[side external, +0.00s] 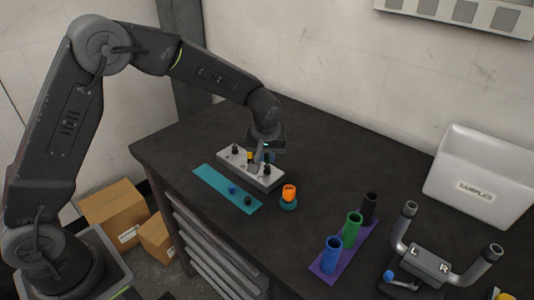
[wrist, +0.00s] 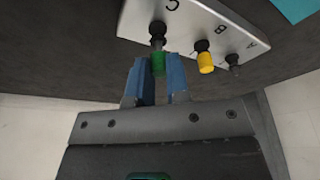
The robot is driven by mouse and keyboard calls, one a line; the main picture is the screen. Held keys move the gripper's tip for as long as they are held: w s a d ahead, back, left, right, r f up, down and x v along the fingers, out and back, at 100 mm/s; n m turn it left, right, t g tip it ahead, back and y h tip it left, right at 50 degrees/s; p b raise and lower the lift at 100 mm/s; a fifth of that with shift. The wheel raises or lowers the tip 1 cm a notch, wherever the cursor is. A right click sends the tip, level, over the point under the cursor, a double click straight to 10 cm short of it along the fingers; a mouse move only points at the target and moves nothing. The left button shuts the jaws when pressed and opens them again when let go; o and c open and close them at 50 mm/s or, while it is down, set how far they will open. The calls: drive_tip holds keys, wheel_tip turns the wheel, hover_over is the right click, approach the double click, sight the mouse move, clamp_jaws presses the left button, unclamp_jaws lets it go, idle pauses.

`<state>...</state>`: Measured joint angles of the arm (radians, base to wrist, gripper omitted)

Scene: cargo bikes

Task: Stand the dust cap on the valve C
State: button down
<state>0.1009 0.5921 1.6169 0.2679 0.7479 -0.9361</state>
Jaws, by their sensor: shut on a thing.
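The pale valve block (wrist: 190,22) carries the letters C, B and A in the wrist view; it also shows in the side view (side external: 262,182). Valve C (wrist: 157,29) is a dark stem at the block's left. My gripper (wrist: 160,78) has its blue fingers shut on a green dust cap (wrist: 158,62). The cap lines up with the end of valve C; I cannot tell whether it is fully seated. A yellow cap (wrist: 205,62) sits on valve B. Valve A (wrist: 234,60) shows only a dark stem. In the side view my gripper (side external: 267,157) is over the block, the green cap hidden.
A teal mat (side external: 213,178) holds a blue cap (side external: 232,190) and a dark cap (side external: 248,201). An orange piece (side external: 289,192) stands nearby. A purple base (side external: 327,262) holds blue, green and black tubes. Handlebars (side external: 440,255) and a white bin (side external: 480,185) stand at right.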

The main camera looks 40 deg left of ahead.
drive_tip(key=shift+f, duration=0.9)
idle(0.4)
idle(0.4)
drive_tip(key=c, duration=1)
unclamp_jaws()
drive_tip(key=v, duration=1.3)
drive_tip(key=s+a+r+m+t+h, duration=0.1)
drive_tip(key=s+r+m, duration=0.1)
drive_tip(key=s+r, duration=0.3)
drive_tip(key=s+a+r+m, duration=0.1)
drive_tip(key=s+a+r, duration=0.15)
drive_tip(key=s, duration=0.55)
drive_tip(key=s+m, duration=0.1)
drive_tip(key=s, duration=0.3)
drive_tip(key=s+f+m+t, duration=0.1)
drive_tip(key=s+m, duration=0.1)
drive_tip(key=s, duration=0.3)
drive_tip(key=s+m+t, duration=0.1)
drive_tip(key=s, duration=0.3)
drive_tip(key=shift+s+a+f+h, duration=0.1)
drive_tip(key=shift+s+f+h, duration=0.2)
drive_tip(key=shift+h, duration=0.1)
